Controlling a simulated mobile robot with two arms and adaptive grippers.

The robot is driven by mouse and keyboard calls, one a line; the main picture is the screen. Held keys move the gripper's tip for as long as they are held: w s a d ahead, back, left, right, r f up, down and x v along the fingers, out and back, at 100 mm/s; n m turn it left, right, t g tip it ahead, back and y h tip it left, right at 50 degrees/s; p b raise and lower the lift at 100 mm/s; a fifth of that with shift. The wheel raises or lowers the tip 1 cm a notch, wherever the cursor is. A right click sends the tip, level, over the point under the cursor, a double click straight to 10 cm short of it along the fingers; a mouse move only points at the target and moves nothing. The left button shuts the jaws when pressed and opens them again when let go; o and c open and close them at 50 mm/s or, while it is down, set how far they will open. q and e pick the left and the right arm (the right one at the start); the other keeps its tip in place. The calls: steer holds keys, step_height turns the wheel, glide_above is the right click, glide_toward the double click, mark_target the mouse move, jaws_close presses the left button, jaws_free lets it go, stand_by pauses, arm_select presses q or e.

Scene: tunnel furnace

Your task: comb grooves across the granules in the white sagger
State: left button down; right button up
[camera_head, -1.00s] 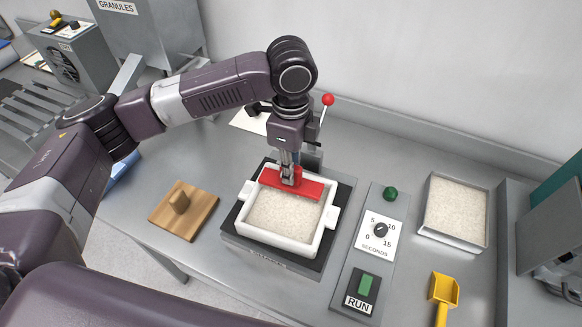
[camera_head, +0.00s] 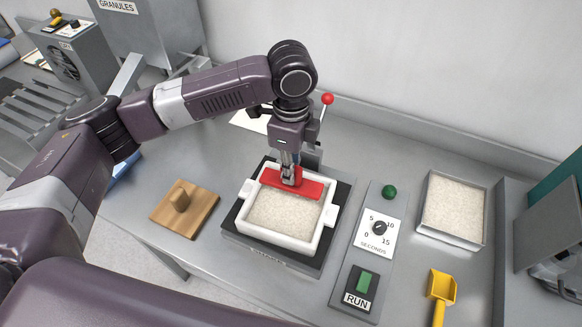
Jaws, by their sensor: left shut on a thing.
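The white sagger (camera_head: 247,236) is a square tray with side lugs, standing on a dark plate at the middle of the bench. Pale granules (camera_head: 285,214) fill it, and their visible surface looks even. My left gripper (camera_head: 290,179) points down over the sagger's far side and is shut on the red comb (camera_head: 311,188). The comb lies crosswise inside the far rim, at or close to the granules. Its lower edge is hidden, so I cannot tell whether it touches them. My right gripper does not show.
A wooden block with a knob (camera_head: 187,209) lies left of the sagger. On the right are a control panel with a dial (camera_head: 379,228) and a green RUN switch (camera_head: 366,282), a metal tray of granules (camera_head: 453,208) and a yellow scoop (camera_head: 442,287). A red-knobbed lever (camera_head: 327,99) stands behind.

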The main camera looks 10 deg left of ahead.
arm_select(q)
steer(key=shift+f, duration=0.2)
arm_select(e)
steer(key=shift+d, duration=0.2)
arm_select(q)
steer(key=shift+f, duration=1.4)
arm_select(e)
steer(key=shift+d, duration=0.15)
arm_select(q)
steer(key=shift+f, duration=0.1)
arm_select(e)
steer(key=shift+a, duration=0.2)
arm_select(q)
steer(key=shift+f, duration=0.4)
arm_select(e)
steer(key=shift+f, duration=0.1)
